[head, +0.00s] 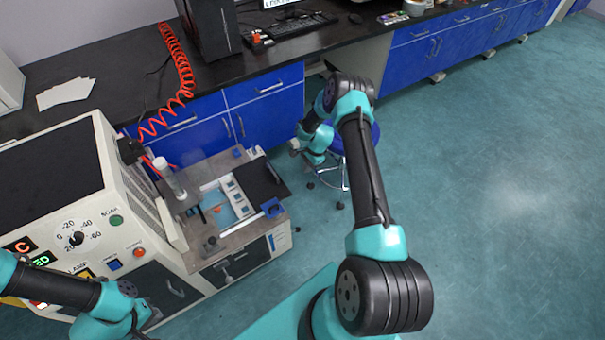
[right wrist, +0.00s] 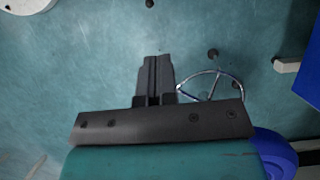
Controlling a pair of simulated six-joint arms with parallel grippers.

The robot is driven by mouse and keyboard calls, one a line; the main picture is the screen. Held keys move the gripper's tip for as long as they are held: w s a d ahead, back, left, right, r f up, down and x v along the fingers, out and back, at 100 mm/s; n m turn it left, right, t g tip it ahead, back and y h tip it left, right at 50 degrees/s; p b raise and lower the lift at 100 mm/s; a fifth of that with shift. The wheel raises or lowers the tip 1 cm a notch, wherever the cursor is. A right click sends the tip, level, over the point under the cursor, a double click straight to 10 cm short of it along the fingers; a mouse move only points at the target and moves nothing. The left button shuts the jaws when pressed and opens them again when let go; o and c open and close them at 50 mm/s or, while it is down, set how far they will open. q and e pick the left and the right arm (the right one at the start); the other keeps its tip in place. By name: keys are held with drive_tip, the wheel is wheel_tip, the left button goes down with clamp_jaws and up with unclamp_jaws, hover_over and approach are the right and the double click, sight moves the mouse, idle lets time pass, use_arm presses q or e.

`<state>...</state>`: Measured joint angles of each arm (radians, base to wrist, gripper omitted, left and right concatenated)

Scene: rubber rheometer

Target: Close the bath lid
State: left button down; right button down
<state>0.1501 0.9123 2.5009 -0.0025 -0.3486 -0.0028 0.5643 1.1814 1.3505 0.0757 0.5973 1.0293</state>
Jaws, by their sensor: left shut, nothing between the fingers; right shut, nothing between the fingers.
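The bath (head: 222,207) is an open well with a pale blue inside and several small blocks, set in the grey top of the white machine. A flat dark panel (head: 262,178), which looks like the bath lid, lies to the right of the well and leaves it uncovered. My right gripper (head: 296,149) is beyond the panel's far right side, apart from it. In the right wrist view its fingers (right wrist: 154,75) are together and empty over the floor. My left arm enters at the lower left in front of the machine; its fingers do not show.
The machine's front has a dial (head: 76,239) and buttons. A clear cylinder (head: 170,178) stands left of the well, near a coiled red hose (head: 180,65). A stool (head: 345,165) is behind my right arm. Floor on the right is clear.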

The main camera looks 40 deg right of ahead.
sight(284, 193)
drive_tip(key=a+f, duration=0.7)
drive_tip(key=f, duration=0.1)
drive_tip(key=shift+w+a+f, duration=0.15)
drive_tip(key=shift+w+f, duration=0.05)
drive_tip(key=shift+w, duration=0.1)
drive_tip(key=a, duration=0.8)
drive_tip(key=shift+w+a, duration=0.4)
drive_tip(key=d, duration=0.4)
drive_tip(key=shift+s+d, duration=0.2)
drive_tip(key=shift+d, duration=0.05)
drive_tip(key=v, duration=1)
drive_tip(key=shift+a, duration=0.25)
